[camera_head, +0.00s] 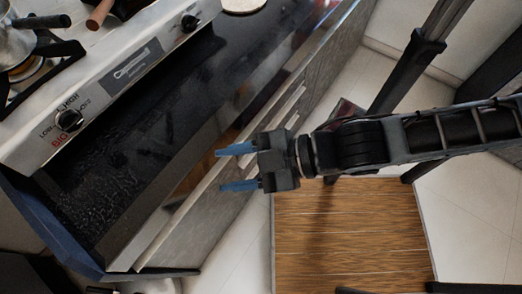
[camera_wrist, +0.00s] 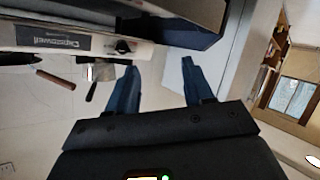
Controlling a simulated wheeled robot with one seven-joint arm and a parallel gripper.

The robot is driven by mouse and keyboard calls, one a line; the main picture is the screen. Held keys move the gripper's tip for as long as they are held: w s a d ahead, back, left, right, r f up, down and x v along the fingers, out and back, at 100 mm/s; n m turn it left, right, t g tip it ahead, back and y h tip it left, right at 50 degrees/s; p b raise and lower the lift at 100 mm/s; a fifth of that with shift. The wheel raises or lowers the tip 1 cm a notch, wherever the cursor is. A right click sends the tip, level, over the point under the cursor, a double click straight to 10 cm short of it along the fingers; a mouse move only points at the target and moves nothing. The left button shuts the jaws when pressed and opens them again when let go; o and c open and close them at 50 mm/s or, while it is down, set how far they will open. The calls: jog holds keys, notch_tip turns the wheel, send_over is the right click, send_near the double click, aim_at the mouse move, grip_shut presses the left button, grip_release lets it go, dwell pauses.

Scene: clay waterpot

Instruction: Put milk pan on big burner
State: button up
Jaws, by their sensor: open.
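A shiny metal pan (camera_head: 12,45) with a dark handle stands at the left edge of the head view, partly cut off, over a black burner grate (camera_head: 52,56). I cannot tell for sure whether it is the milk pan. A knob (camera_head: 69,120) marked BIG, LOW and HIGH sits on the stove's front panel. My gripper (camera_head: 237,168) is open and empty, its blue fingers pointing left over the counter's front edge, well apart from the pans. In the wrist view the gripper (camera_wrist: 158,63) shows nothing between its fingers.
A brown wooden handle (camera_head: 101,14) sticks out over the stove's back part. A second knob (camera_head: 190,22) is on the panel. The dark counter (camera_head: 150,150) before the stove is mostly clear. A pale round object (camera_head: 243,4) lies at the top edge. A wooden mat (camera_head: 350,235) lies on the floor.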

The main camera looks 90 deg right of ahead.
jog(key=s+r+m+t, duration=0.1)
jog(key=s+r+m, duration=0.3)
jog(key=r, duration=0.1)
jog(key=shift+s+a+r, duration=0.25)
jog(key=shift+s+r, duration=0.05)
jog(key=shift+s, duration=0.05)
dwell(0.8)
